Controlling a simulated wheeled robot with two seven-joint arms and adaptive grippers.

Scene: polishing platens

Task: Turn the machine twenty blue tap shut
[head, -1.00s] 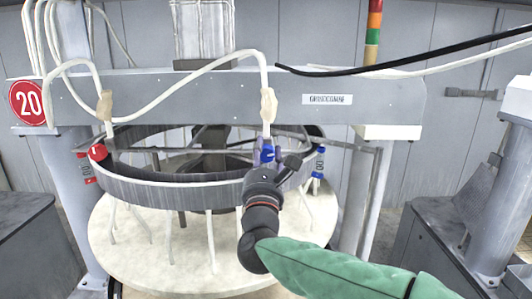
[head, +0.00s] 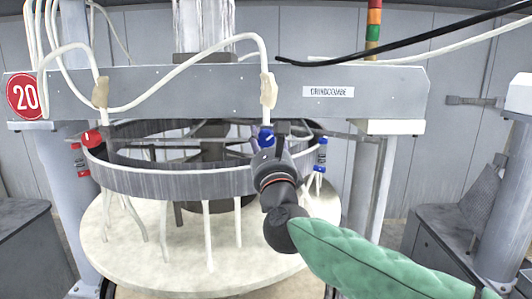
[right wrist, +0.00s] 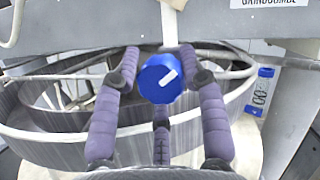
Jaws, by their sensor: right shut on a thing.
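The blue tap (head: 266,137) hangs under the beam of machine 20, at the end of a white hose. In the right wrist view its round blue knob (right wrist: 160,79) faces me, with a white mark slanting to the upper right. My right gripper (head: 270,146) is at the tap, its body hiding part of it. In the right wrist view the purple fingers of my right gripper (right wrist: 160,68) are shut on the knob, one on each side and one below. My left gripper is not in view.
A red sign reading 20 (head: 24,96) is on the beam (head: 215,97). A red tap (head: 92,139) is at the left of the grey ring (head: 180,183), above the pale round platen (head: 140,262). A blue-capped bottle-like part (head: 321,152) stands close right of my gripper.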

